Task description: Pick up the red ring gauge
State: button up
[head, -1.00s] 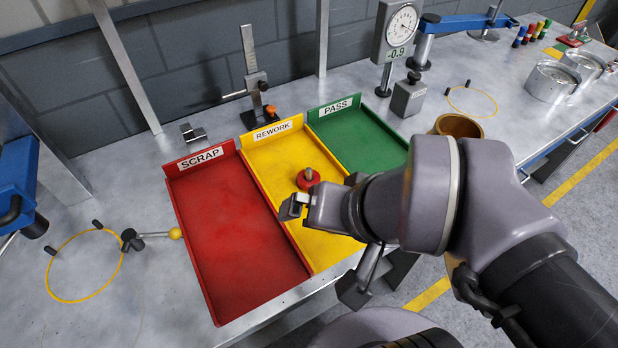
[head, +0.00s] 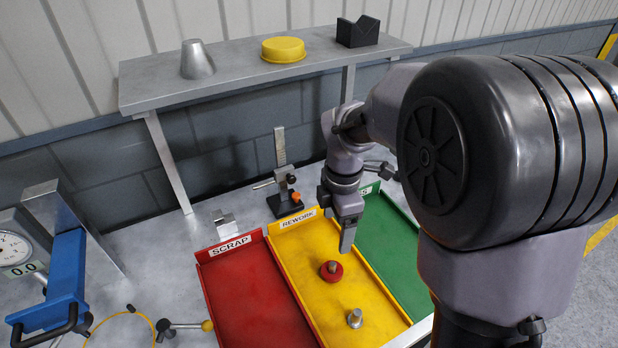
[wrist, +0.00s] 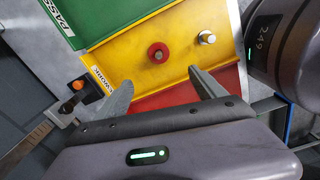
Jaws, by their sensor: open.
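The red ring gauge (head: 331,271) lies in the yellow REWORK tray (head: 310,247), around its middle. It is a small round red piece with a paler centre. In the wrist view the red ring gauge (wrist: 158,53) shows just beyond the gap between my fingers, clear of both. My gripper (head: 347,250) points down over the yellow tray, just above and behind the ring gauge in the head view. In the wrist view my gripper (wrist: 160,80) has its two fingers wide apart with nothing between them.
A small silver plug (head: 355,318) stands in the same tray, near the ring gauge. The red SCRAP tray (head: 233,244) and green PASS tray (head: 375,196) adjoin on either side. A height gauge (head: 283,180) stands behind.

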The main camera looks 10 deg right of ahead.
aim_at(333, 263)
jog(key=shift+n, duration=0.5)
notch_tip(333, 263, down, 13)
jog(key=b, duration=0.5)
jog(key=shift+d, duration=0.1)
jog(key=f, duration=0.1)
jog(key=f+b, duration=0.1)
jog(key=f, duration=0.1)
jog(key=f+b, duration=0.1)
jog(key=f, duration=0.1)
jog(key=shift+w+f, duration=0.1)
jog(key=shift+w, duration=0.2)
jog(key=shift+c, duration=1)
grip_shut()
